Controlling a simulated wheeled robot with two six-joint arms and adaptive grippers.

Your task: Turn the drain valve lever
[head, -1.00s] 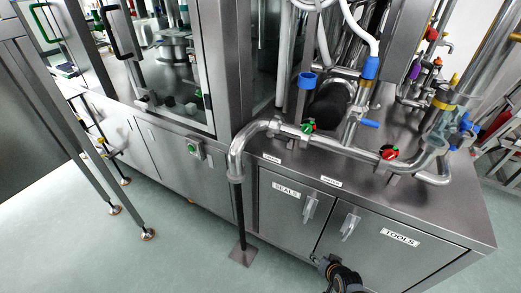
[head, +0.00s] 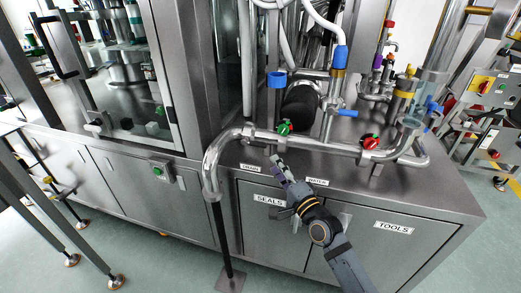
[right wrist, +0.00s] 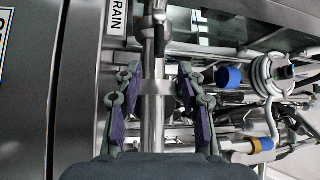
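Nothing is held. The DRAIN label (right wrist: 118,17) shows at the top; I cannot make out the lever there. My left gripper is out of view.
The WATER label (head: 316,181) is near my right gripper. Below are cabinet doors marked SEALS (head: 270,200) and TOOLS (head: 393,227). A blue cup-like fitting (head: 277,79) stands behind the pipe.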

